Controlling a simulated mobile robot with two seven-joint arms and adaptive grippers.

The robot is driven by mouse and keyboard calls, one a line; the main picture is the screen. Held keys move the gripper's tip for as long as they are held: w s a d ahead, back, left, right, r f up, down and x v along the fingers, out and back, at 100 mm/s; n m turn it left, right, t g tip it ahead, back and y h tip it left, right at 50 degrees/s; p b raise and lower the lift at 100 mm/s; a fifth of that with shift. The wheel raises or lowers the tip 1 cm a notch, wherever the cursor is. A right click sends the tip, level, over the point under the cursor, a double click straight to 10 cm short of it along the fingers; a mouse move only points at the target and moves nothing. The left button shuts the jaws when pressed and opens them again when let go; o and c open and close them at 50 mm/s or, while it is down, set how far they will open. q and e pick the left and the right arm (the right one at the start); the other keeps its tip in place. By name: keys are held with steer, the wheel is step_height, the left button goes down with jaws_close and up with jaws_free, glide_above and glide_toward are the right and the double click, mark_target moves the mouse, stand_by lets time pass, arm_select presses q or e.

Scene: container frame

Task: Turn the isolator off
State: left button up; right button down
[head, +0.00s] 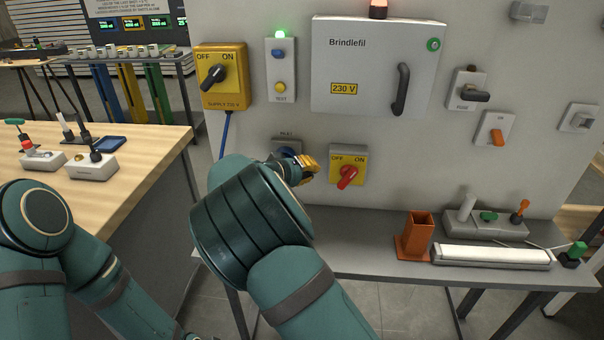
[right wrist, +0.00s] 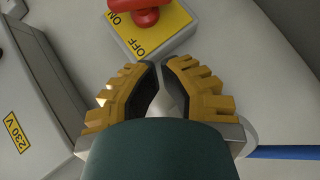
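The yellow OFF/ON switch (head: 361,158) with a red rotary handle (head: 347,177) is on the grey panel; the handle slants from lower left to upper right, toward ON. In the right wrist view the red handle (right wrist: 145,17) and its yellow plate (right wrist: 158,38) are just beyond the fingertips. A second yellow box, marked SUPPLY 230 V (head: 224,92), has a black handle (head: 213,76) slanting the same way. My right gripper (head: 312,166) is left of the red handle, apart from it; its yellow fingers (right wrist: 162,64) look nearly together and hold nothing. My left gripper is out of view.
A grey Brindlefil cabinet (head: 372,75) is above, beside a lamp box (head: 281,68) lit green. A partly hidden blue control (head: 287,152) is behind my right gripper. The shelf (head: 360,252) below carries an orange holder (head: 417,232) and a white tube (head: 492,256).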

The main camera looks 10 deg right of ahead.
mark_target(341, 175)
steer(key=x, duration=0.5)
steer(key=shift+s+d+f, duration=0.1)
steer(key=shift+f, duration=0.05)
steer(key=shift+s+d+f+b, duration=0.3)
steer(key=shift+d+f, duration=0.1)
steer(key=shift+d, duration=0.3)
steer(key=shift+s+d+f+b, duration=0.2)
steer(key=shift+d+f+b, duration=0.15)
steer(key=shift+d, duration=0.4)
steer(key=shift+a, duration=0.15)
